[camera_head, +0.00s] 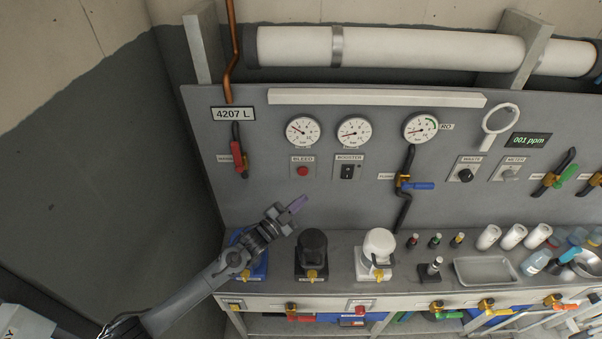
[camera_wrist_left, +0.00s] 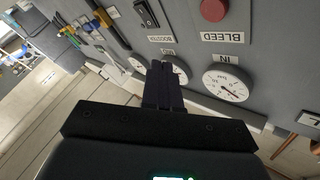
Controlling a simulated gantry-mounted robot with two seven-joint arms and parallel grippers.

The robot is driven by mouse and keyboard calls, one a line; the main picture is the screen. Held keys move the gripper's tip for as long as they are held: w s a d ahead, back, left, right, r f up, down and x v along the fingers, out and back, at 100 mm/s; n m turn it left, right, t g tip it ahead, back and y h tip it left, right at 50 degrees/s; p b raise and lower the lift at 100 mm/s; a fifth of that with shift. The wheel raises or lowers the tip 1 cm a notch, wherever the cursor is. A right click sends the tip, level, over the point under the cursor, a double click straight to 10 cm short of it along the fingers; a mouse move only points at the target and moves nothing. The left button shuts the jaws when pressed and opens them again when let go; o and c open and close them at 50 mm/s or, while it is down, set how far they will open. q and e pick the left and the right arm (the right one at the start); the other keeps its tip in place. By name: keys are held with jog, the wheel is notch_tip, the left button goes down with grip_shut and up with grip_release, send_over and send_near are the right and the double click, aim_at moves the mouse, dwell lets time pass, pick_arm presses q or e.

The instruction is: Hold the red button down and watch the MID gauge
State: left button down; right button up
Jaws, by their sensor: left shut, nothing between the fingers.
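The red button (camera_head: 302,171) sits on its BLEED plate on the grey panel. It also shows at the top of the left wrist view (camera_wrist_left: 213,9). The middle gauge (camera_head: 354,131) is a round white dial above the BOOSTER switch; its label is too small to read. In the left wrist view this gauge (camera_wrist_left: 178,69) is partly hidden by my fingers. My left gripper (camera_head: 298,204) is shut and empty, in front of the panel below the button in the head view. In the wrist view its fingertips (camera_wrist_left: 163,66) are apart from the button. My right gripper is not in view.
The IN gauge (camera_wrist_left: 227,82) is left of the middle one in the head view; another gauge (camera_head: 421,128) is to the right. The BOOSTER switch (camera_head: 347,172) is beside the button. A black container (camera_head: 312,252) and a white one (camera_head: 379,245) stand on the bench below.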

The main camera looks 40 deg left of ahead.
aim_at(303, 172)
pick_arm(q)
jog(key=w+a+b, duration=0.5)
jog(key=w+b, duration=0.1)
jog(key=w, duration=0.1)
jog(key=shift+a+b, duration=0.3)
jog(key=shift+b, duration=0.1)
dwell(0.4)
dwell(0.8)
dwell(0.8)
dwell(0.3)
jog(key=shift+w+a+b, duration=0.25)
jog(key=shift+a+b, duration=0.05)
jog(key=shift+b, duration=0.1)
